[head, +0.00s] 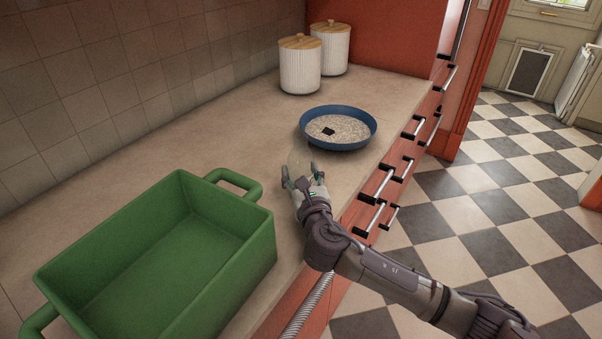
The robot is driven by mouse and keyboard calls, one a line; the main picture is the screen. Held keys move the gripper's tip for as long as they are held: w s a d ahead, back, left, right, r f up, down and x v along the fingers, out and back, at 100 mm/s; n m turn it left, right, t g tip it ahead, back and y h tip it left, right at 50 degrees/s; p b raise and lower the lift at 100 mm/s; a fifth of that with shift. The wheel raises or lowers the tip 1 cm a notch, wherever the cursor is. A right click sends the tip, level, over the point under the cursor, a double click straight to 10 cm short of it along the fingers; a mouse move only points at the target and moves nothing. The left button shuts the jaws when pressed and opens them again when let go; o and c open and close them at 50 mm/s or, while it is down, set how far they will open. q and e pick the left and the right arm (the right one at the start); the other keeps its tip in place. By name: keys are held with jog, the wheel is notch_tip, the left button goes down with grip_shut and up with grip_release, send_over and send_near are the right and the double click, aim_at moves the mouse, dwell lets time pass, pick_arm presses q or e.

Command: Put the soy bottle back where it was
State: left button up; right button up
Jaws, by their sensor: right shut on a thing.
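My right gripper (303,180) is above the counter between the green tray and the blue bowl. It is shut on a faint, clear, glass-like thing (299,158) at its fingertips. Its outline is too weak to tell whether this is the soy bottle. No other bottle shows in the head view. My left gripper is out of view.
A blue bowl (368,125) with pale grainy contents and a small black piece is just beyond my right gripper. A deep green tray (262,215) stands at the front left. Two white ribbed canisters (300,70) with wooden lids stand at the back. The counter's left-middle is clear.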

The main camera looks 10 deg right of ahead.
jog(key=o, duration=1.4)
jog(key=s, duration=1.2)
jog(key=shift+b, duration=0.35)
jog(key=shift+s, duration=0.1)
